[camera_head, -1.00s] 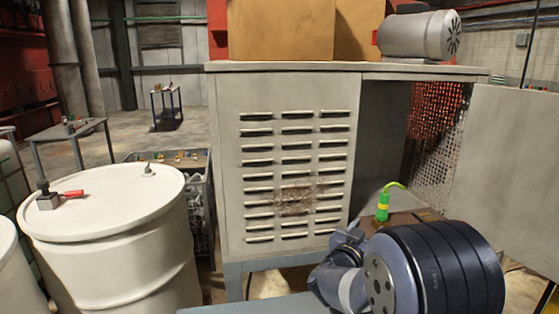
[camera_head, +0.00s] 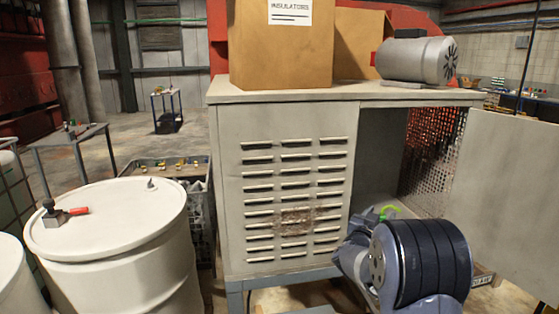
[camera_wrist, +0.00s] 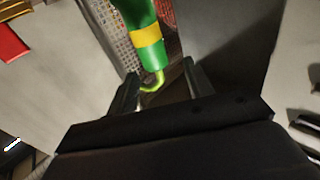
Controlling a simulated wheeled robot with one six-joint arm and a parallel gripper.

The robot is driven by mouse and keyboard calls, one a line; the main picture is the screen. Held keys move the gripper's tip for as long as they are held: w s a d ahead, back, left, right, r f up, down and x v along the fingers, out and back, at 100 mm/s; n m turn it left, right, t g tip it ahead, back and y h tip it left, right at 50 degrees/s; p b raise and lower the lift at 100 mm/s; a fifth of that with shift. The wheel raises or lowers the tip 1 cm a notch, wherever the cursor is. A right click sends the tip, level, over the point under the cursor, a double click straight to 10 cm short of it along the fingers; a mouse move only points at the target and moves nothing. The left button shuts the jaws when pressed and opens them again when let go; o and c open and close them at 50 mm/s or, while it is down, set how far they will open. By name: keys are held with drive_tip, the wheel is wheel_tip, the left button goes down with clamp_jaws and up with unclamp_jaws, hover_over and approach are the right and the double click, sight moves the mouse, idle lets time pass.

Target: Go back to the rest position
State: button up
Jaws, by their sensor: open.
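My gripper (camera_wrist: 161,76) is open in the wrist view, with two dark fingers apart. A green thing with a yellow band (camera_wrist: 148,38) and a yellow-green hooked end shows beyond and between the fingers; I cannot tell whether they touch it.
The grey cabinet (camera_head: 235,215) has a slotted front and an open door (camera_head: 505,190) at the right. Cardboard boxes (camera_head: 280,50) and a grey motor (camera_head: 418,60) stand on top. A white drum (camera_head: 110,240) with a red-handled valve stands left.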

drive_tip(key=shift+r+p, duration=1.3)
drive_tip(key=shift+r, duration=0.75)
drive_tip(key=shift+s, duration=0.1)
